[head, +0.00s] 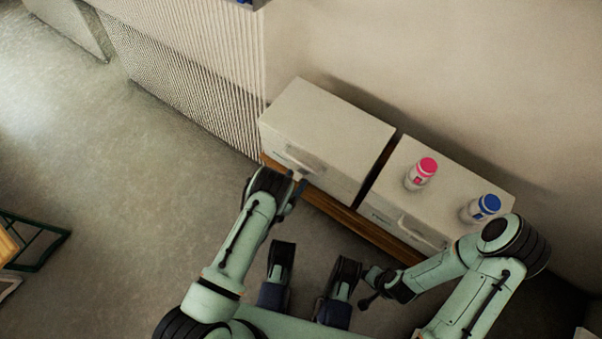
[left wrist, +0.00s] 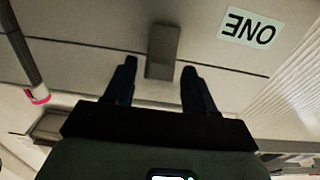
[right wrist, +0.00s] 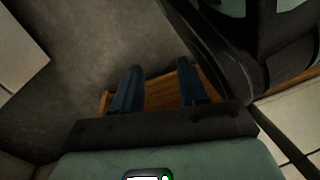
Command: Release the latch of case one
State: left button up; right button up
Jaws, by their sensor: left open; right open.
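Case one, a cream box (head: 325,130), stands on the left of a wooden-edged bench. Its ONE label (left wrist: 252,27) shows upside down in the left wrist view. The latch, a small grey-brown tab (left wrist: 163,50) on the case front, lies between the tips of my open left gripper (left wrist: 160,72); I cannot tell whether the fingers touch it. In the head view my left gripper (head: 297,186) is at the front of case one, below its handle (head: 304,158). My right gripper (right wrist: 160,84) is open and empty, low in front of the bench.
A second cream case (head: 400,180) stands to the right, across a narrow gap. On it are a pink-capped bottle (head: 420,174) and a blue-capped bottle (head: 482,208). The wooden bench edge (head: 335,207) runs below both cases. The grey floor (head: 120,190) at left is largely clear.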

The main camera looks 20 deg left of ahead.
aim_at(300, 172)
pick_arm(q)
jog(key=shift+b+x, duration=0.4)
jog(key=shift+x, duration=1.5)
pick_arm(e)
jog(key=shift+s+d+f+g, duration=0.1)
jog(key=shift+s+f+g, duration=0.1)
jog(key=shift+s+f, duration=0.3)
jog(key=shift+s+d+f+g, duration=0.1)
jog(key=shift+s+f+g, duration=0.15)
jog(key=shift+s, duration=0.4)
pick_arm(q)
jog(key=c, duration=0.8)
